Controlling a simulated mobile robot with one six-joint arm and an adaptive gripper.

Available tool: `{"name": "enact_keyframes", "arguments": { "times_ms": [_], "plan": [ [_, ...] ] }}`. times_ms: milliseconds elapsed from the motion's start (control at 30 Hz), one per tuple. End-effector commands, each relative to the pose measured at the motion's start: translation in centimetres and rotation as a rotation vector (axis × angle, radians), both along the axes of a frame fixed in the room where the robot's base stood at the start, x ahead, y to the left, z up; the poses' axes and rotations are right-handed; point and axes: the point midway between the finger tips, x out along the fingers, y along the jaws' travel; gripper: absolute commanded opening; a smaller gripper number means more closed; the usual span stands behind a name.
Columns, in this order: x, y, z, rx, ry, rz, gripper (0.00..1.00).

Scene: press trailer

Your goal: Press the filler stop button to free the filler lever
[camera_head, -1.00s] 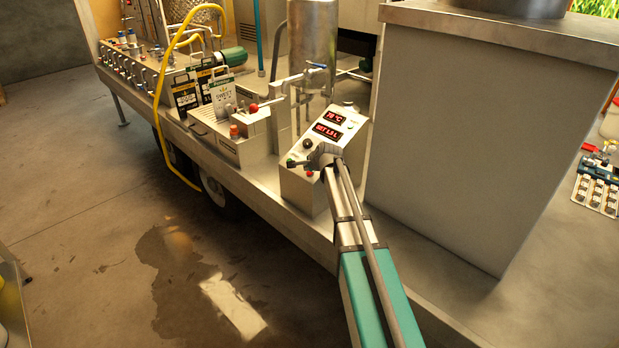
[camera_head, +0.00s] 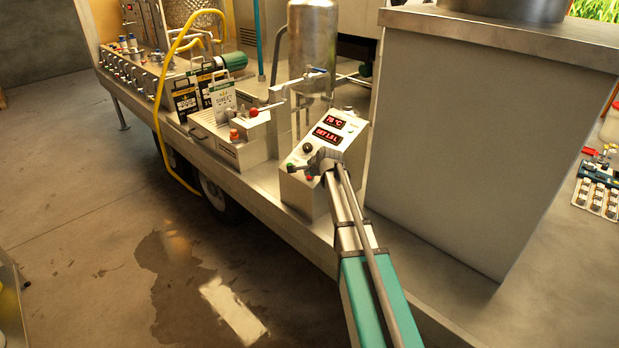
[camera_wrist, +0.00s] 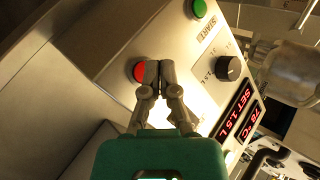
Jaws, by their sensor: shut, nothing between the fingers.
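The filler control box (camera_head: 296,191) has a sloped panel with red displays, a black knob (camera_wrist: 229,68), a green button (camera_wrist: 199,8) marked START and a red button (camera_wrist: 139,71). The red button, which looks like the stop button, also shows in the head view (camera_head: 309,178). My gripper (camera_wrist: 154,72) is shut and empty. Its tips overlap the right edge of the red button in the wrist view; I cannot tell if they touch it. In the head view my gripper (camera_head: 317,164) is at the panel's lower part. A lever with a red knob (camera_head: 253,112) is behind it to the left.
A steel tank (camera_head: 312,45) stands behind the control box. A large grey cabinet (camera_head: 455,140) stands close on the right. An orange-red knob (camera_head: 233,134) is on the unit to the left. The floor in front of the trailer is open, with a wet patch.

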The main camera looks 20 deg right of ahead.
Motion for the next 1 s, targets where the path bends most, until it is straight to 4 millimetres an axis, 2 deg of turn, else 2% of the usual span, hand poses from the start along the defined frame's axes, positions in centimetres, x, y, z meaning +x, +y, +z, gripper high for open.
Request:
{"name": "enact_keyframes", "arguments": {
  "times_ms": [1000],
  "plan": [
    [0.19,-0.37,-0.76,0.000,0.000,0.000,0.00]
  ]
}}
